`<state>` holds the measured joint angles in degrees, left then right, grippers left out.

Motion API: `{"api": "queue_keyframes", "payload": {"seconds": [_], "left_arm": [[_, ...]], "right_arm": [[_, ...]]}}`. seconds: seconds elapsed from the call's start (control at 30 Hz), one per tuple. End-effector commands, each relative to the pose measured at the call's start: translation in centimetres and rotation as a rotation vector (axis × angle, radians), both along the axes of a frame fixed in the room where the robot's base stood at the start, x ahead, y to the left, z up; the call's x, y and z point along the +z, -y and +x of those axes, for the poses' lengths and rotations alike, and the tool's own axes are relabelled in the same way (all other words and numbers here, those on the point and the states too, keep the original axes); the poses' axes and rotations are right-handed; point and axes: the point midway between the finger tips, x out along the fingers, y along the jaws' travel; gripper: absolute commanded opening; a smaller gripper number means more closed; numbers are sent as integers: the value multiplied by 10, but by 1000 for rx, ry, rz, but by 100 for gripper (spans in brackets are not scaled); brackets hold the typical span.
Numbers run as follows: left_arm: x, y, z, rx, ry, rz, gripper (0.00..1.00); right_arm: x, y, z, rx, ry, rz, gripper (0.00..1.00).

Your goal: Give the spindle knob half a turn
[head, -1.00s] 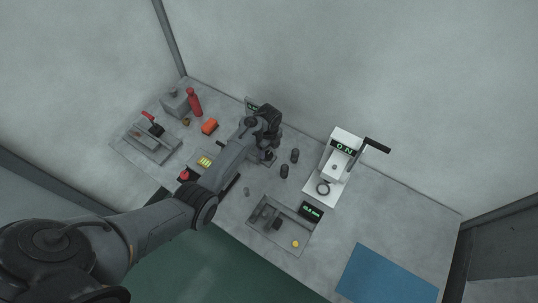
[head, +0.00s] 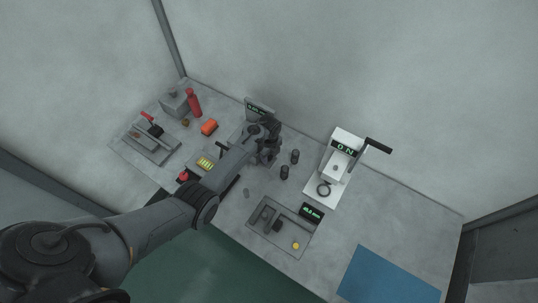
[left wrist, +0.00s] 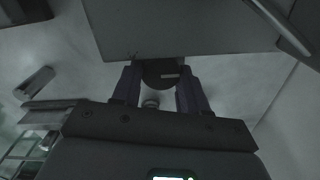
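A dark round knob (left wrist: 161,74) with a pale mark shows in the left wrist view, just under the edge of a grey block (left wrist: 180,28). It looks like the spindle knob. My left gripper (left wrist: 160,80) has its fingers on both sides of the knob; I cannot tell whether they touch it. In the head view my left gripper (head: 268,155) is low over the bench, in front of a grey stand with a small display (head: 258,108). My wrist hides the knob there. My right gripper is not in view.
Two dark cylinders (head: 284,172) stand just right of my gripper. A white press with a black handle (head: 341,157) is farther right. A grey tray (head: 268,229) lies in front. A blue mat (head: 385,275) is clear.

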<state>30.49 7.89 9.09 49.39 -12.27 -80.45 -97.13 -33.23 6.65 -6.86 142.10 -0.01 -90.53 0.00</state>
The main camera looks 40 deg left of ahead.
Motion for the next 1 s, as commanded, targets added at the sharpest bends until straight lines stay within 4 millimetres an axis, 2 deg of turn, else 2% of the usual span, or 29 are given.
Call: {"api": "queue_keyframes", "payload": {"seconds": [0.03, 0.13, 0.47, 1.0], "left_arm": [[0, 0, 0, 0, -1, 0, 27], [0, 0, 0, 0, -1, 0, 13], [2, 0, 0, 52, -1, -1, 13], [2, 0, 2, 436, -2, -2, 13]], "right_arm": [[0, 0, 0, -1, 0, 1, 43], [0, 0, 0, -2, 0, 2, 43], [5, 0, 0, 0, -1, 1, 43], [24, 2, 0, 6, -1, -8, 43]]}}
